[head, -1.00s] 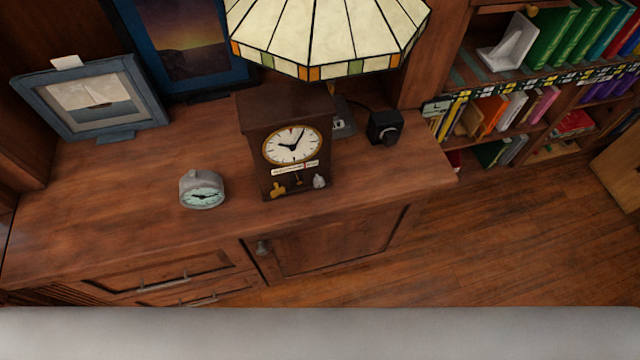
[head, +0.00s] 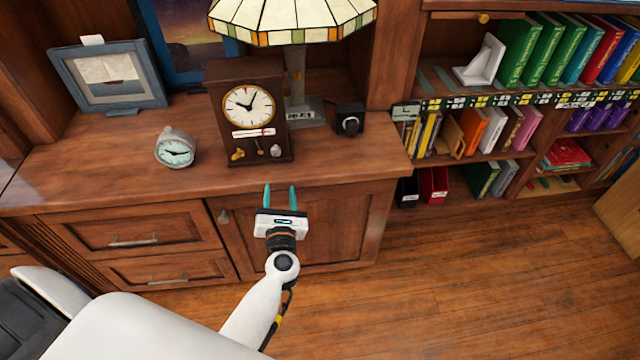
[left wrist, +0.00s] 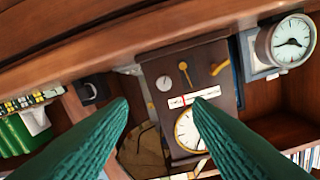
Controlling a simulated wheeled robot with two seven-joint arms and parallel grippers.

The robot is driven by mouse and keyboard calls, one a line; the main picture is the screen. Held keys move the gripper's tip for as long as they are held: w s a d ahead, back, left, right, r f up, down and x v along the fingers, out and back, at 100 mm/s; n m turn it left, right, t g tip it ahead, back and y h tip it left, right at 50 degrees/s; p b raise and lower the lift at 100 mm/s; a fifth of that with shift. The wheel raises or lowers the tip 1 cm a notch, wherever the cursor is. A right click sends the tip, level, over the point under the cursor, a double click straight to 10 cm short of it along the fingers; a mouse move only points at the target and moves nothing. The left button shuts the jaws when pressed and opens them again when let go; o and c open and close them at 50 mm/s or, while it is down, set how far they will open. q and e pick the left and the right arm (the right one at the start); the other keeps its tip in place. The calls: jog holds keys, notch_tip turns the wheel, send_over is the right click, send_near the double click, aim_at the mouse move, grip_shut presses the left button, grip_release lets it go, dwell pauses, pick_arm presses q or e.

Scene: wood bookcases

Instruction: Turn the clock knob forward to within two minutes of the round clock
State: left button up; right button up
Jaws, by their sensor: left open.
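The wooden mantel clock (head: 248,120) stands upright on the cabinet top, with a white dial, one dark hand toward the upper right and another toward the upper left. Under its label sit a brass knob (head: 237,155) at left and a silver knob (head: 276,151) at right; both show in the left wrist view, brass (left wrist: 221,69) and silver (left wrist: 163,82). The round clock (head: 175,149), grey with a pale dial, stands to its left. My left gripper (head: 280,190) is open and empty, below and in front of the wooden clock, apart from it. My right gripper is out of view.
A stained-glass lamp (head: 292,20) rises behind the clock, and a small black box with a dial (head: 348,120) stands right of it. A framed picture (head: 108,78) is at left. The cabinet's front edge lies near my gripper.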

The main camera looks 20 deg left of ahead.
aim_at(276, 153)
pick_arm(q)
jog(key=shift+n, duration=0.7)
jog(key=x, duration=1.2)
jog(key=shift+a+r+p, duration=0.2)
jog(key=shift+a+p, duration=0.15)
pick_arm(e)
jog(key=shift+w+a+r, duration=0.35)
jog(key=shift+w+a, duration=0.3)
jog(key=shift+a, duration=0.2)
pick_arm(q)
jog(key=c, duration=1)
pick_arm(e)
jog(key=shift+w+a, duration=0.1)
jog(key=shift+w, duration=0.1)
pick_arm(q)
jog(key=shift+m, duration=0.3)
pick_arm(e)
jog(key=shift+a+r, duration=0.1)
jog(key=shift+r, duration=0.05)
